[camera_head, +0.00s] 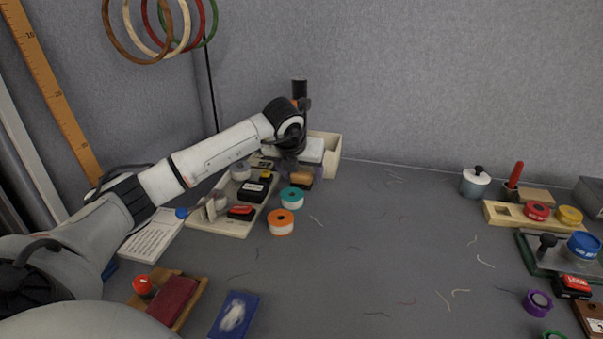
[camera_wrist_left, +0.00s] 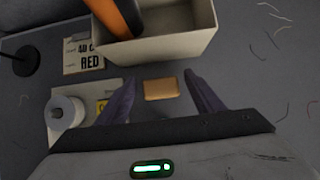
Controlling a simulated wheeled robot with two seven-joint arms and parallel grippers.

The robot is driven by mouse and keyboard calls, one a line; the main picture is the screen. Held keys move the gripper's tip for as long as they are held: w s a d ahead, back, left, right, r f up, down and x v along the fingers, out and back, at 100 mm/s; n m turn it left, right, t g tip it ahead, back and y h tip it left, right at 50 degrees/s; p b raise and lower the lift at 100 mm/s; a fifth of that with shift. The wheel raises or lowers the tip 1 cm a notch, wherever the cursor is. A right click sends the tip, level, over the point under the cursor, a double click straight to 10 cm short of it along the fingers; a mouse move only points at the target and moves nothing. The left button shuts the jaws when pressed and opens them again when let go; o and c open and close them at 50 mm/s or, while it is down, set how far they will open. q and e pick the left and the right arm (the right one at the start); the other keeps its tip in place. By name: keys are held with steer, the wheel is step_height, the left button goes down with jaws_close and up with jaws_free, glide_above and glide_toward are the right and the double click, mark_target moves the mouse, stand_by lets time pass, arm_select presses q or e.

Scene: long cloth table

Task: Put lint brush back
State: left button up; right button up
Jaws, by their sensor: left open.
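My left gripper (camera_head: 301,171) is open at the far end of the table, pointing down in front of a cream bin (camera_head: 333,150). In the left wrist view its two dark fingers (camera_wrist_left: 160,78) stand either side of a tan block (camera_wrist_left: 160,89), with gaps on both sides. The block also shows in the head view (camera_head: 302,184). An orange-and-black handle (camera_wrist_left: 121,17) stands in the bin; its dark top shows behind my arm (camera_head: 299,87). I cannot tell for certain which thing is the lint brush. My right gripper is not in view.
A cream tray (camera_head: 222,223) with a red-and-black stamp sits left of the gripper. Teal (camera_head: 291,197) and orange (camera_head: 281,222) tape rolls stand close in front. A blue pad with white fluff (camera_head: 233,315) lies at the front. The table's middle holds only loose threads.

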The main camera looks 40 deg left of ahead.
arm_select(q)
steer(key=v, duration=1.2)
